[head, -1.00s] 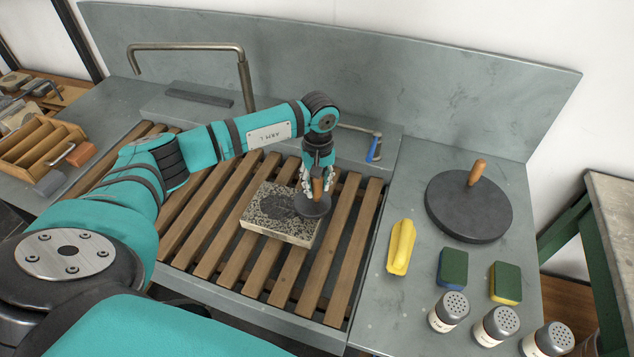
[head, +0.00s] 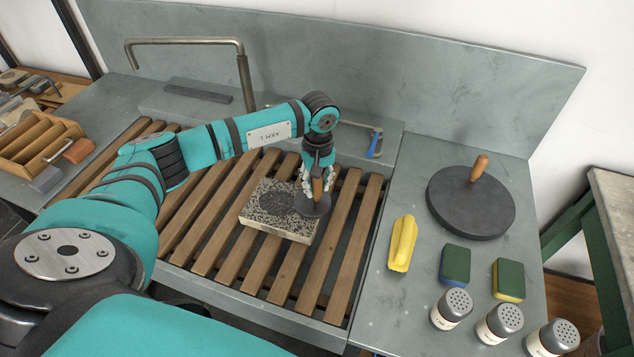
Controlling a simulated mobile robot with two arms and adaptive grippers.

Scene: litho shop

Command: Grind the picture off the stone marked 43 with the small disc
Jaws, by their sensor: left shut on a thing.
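The stone (head: 262,222) lies flat on the wooden slats of the sink, its top speckled grey with a darker round patch in the middle. No number can be read on it. My left gripper (head: 317,188) points down and is shut on the wooden handle of the small disc (head: 314,207). The small dark disc is at the stone's right part and overhangs its right edge a little; it appears to rest on the top face. The fingers hide most of the handle. My right gripper is not in view.
A large dark disc (head: 470,208) with a wooden handle stands on the right counter. A bent pipe (head: 245,75) rises behind the slats (head: 205,237).

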